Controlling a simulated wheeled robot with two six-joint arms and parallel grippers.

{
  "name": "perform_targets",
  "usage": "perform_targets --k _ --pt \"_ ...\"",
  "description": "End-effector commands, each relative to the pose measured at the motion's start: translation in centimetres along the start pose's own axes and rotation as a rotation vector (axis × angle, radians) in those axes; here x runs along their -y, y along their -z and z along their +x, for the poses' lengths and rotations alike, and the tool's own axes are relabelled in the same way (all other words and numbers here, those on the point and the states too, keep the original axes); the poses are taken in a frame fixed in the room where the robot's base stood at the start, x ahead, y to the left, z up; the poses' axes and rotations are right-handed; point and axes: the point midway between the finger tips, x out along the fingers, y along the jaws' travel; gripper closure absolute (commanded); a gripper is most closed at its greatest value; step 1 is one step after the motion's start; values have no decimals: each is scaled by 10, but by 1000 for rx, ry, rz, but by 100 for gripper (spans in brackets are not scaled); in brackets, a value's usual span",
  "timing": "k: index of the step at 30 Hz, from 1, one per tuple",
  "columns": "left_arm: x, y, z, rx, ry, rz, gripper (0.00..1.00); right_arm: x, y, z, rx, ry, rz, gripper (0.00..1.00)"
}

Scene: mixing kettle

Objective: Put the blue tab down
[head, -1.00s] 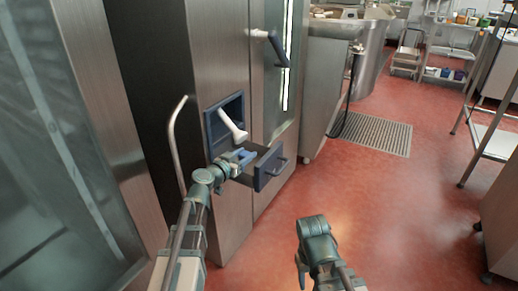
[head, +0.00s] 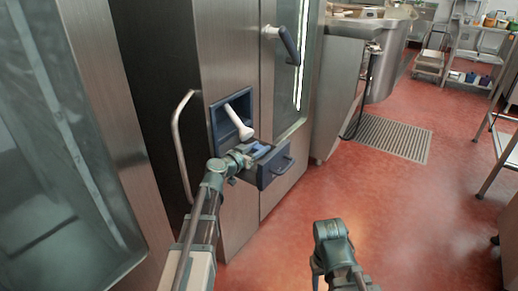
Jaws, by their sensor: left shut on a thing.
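My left gripper (head: 252,153) is at the open, dark blue drawer (head: 275,174) low on the steel oven front. It is shut on a small blue piece, the blue tab (head: 261,151), at the drawer's top. The tab is small and partly hidden by the gripper, so I cannot tell whether it touches the drawer. My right gripper (head: 318,268) is low in the picture over the red floor, away from the drawer. Its jaws are not clear.
A white handle-like piece (head: 238,121) sticks out of the blue-framed recess (head: 219,124) just above the drawer. A curved metal bar (head: 177,145) stands left of it. A blue door handle (head: 287,43) is above right. Red floor (head: 385,220) is clear to the right.

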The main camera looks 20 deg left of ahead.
Motion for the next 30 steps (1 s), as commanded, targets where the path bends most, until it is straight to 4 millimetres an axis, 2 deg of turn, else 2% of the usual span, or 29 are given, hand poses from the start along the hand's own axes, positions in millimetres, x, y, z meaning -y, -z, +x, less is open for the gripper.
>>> perform_targets --k 8,9,13,23,28,30 --pt "0 -5 1 0 0 0 100 1 0 5 -1 1 -1 50" --pt "0 -5 1 0 0 0 45 1 0 5 -1 1 -1 50" --pt "0 -5 1 0 0 0 22 1 0 5 -1 1 -1 50" --pt "0 -3 0 0 0 0 21 0 0 3 0 1 -1 50" --pt "0 14 -2 0 0 0 21 -2 -1 -14 1 -1 1 50" --pt "-1 8 -22 0 3 0 21 -1 -1 -11 1 -1 2 50"
